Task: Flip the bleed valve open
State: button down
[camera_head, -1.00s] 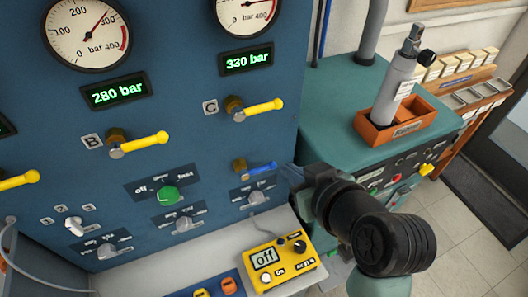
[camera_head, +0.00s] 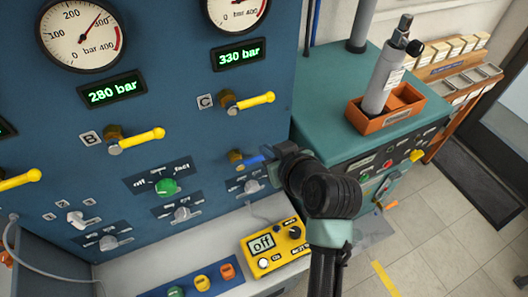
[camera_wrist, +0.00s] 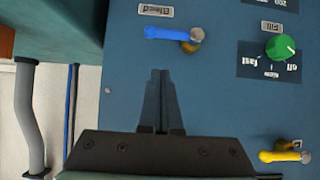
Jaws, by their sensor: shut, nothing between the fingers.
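The bleed valve has a blue lever (camera_wrist: 165,33) on a brass body (camera_wrist: 194,38), with an upside-down "Bleed" label (camera_wrist: 155,11) beside it in the wrist view. The lever lies sideways across the blue panel. In the head view the blue lever (camera_head: 249,161) points right from its brass body (camera_head: 236,157), its far end close to or behind my gripper (camera_head: 273,162). In the wrist view my gripper (camera_wrist: 160,73) is shut and empty, its fingertips just short of the lever, with a visible gap in the picture. Depth to the panel is hard to tell.
Yellow levers B (camera_head: 143,139) and C (camera_head: 254,101) sit on the panel. A green knob (camera_head: 166,187) is left of the bleed valve. A yellow meter reading "off" (camera_head: 276,246) lies on the ledge below. A teal cabinet (camera_head: 345,135) stands at right.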

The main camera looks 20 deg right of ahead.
aim_at(254, 160)
jog(key=shift+w+f+p, duration=0.2)
jog(key=shift+w+f, duration=0.15)
jog(key=shift+f, duration=0.45)
jog(key=shift+w+f+p, duration=0.25)
jog(key=shift+w+f, duration=0.1)
jog(key=shift+f, duration=0.45)
jog(key=shift+w+f+p, duration=0.2)
jog(key=shift+w+f, duration=0.15)
jog(key=shift+f, duration=0.45)
jog(key=shift+d+f+m+y+b, duration=0.15)
jog(key=shift+f+m+y+b, duration=0.25)
jog(key=shift+y+b, duration=0.15)
notch_tip(254, 160, down, 8)
jog(key=a+m+t+y+b, duration=0.2)
jog(key=m+y+b, duration=0.7)
jog(key=b, duration=0.5)
jog(key=shift+a+m+t, duration=0.15)
jog(key=shift+m+t, duration=0.65)
jog(key=shift+m, duration=0.1)
jog(key=shift+b, duration=0.3)
